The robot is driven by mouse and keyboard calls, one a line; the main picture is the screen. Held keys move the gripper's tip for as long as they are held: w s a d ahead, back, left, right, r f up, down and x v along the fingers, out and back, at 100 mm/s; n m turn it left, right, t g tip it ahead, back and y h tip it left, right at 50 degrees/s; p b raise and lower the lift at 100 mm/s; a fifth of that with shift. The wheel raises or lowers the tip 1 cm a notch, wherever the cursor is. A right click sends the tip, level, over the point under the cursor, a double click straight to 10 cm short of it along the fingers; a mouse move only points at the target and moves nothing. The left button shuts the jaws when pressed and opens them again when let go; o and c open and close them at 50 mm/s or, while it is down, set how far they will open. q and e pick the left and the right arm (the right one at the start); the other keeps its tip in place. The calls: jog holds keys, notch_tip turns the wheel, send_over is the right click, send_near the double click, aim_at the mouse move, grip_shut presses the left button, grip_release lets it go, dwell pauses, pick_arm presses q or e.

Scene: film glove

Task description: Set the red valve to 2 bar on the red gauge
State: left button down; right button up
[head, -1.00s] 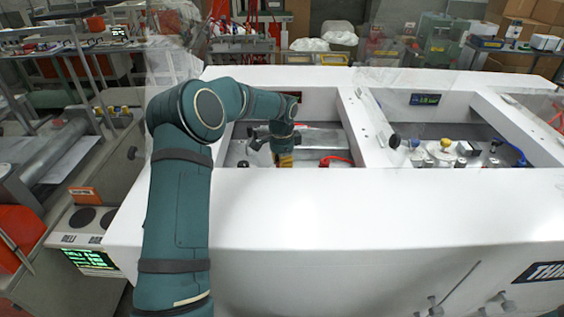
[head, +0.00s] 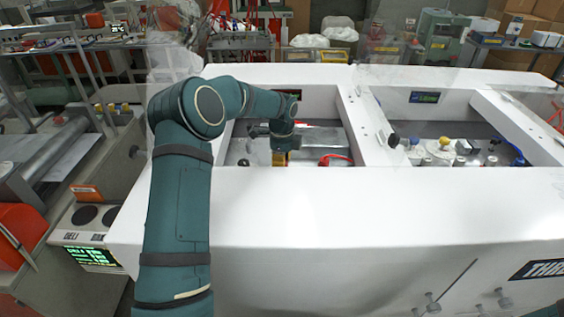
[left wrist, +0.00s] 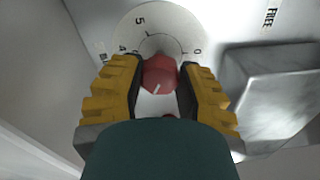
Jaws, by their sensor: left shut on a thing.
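The white line points down and slightly left in the left wrist view. My left gripper (left wrist: 160,88) is shut on the knob, with a yellow finger on each side. In the head view my left gripper (head: 281,158) reaches down into the left bay, and the knob is hidden there. I cannot make out a red gauge or its reading. My right gripper is not in view.
The white housing's front rim (head: 330,195) and divider (head: 364,130) bound the bay. A grey metal block (left wrist: 270,90) stands close to the right finger.

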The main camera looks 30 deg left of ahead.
pick_arm(q)
jog(key=shift+s+f, duration=0.1)
jog(key=shift+f, duration=0.05)
jog(key=c, duration=0.5)
grip_release()
notch_tip(320, 180, up, 12)
jog(key=shift+r, duration=0.1)
dwell(0.7)
